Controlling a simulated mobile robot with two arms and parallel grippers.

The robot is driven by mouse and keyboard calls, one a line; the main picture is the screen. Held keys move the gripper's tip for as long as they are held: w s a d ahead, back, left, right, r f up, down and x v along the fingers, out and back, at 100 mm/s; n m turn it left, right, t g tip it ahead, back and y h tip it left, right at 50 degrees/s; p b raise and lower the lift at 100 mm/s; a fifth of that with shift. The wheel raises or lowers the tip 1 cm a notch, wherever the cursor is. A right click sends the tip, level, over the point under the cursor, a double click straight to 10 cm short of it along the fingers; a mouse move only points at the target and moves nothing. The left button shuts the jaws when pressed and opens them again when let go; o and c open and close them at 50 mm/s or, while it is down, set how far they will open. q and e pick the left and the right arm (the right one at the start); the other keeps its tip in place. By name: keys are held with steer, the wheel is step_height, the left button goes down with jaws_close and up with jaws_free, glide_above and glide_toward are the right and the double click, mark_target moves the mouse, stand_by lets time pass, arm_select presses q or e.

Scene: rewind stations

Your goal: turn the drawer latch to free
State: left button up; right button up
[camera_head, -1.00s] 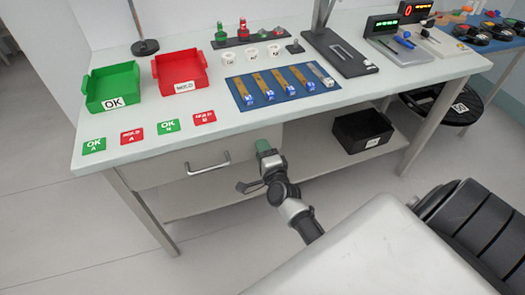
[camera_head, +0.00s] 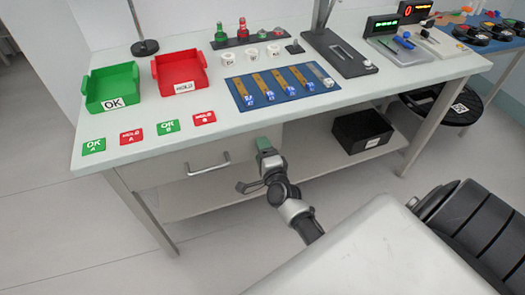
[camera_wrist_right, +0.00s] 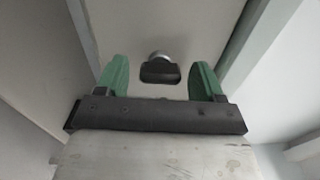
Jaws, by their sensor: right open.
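The drawer latch (camera_wrist_right: 160,73) shows in the right wrist view as a dark bar-shaped knob on a silver round base, set in the pale drawer front. The bar lies roughly level across that picture. My right gripper (camera_wrist_right: 161,82) is open, with one green finger on each side of the latch and a visible gap to it on both sides. In the head view my right gripper (camera_head: 264,147) is at the right part of the drawer front (camera_head: 165,172) and hides the latch. The drawer looks closed. My left gripper is not in view.
A drawer handle (camera_head: 208,164) sticks out left of my right gripper. The tabletop (camera_head: 215,122) overhangs just above, with a blue mat (camera_head: 240,101) near its edge. A lower shelf (camera_head: 235,197) carries a black bin (camera_head: 350,143) to the right. Floor in front is clear.

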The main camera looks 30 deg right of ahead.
steer(key=v, duration=1)
steer(key=shift+s, duration=0.35)
steer(key=shift+f, duration=0.1)
steer(key=s+a+f+n+g+y+p, duration=0.2)
steer(key=s+a+f+n+g, duration=0.15)
steer(key=f+n, duration=0.45)
steer(key=s+a+f+n+g+y+p, duration=0.3)
steer(key=s+f, duration=0.2)
steer(key=f, duration=0.6)
steer(key=s+f+n+g+p, duration=0.1)
steer(key=s+f+n+g, duration=0.4)
steer(key=s, duration=0.8)
steer(key=s+f+n+g+p, duration=0.2)
steer(key=s+f+n+g, duration=0.3)
steer(key=s, duration=0.8)
step_height(320, 180, down, 2)
steer(key=shift+f+n+h, duration=0.15)
steer(key=shift+n+h, duration=0.15)
steer(key=shift+n, duration=0.9)
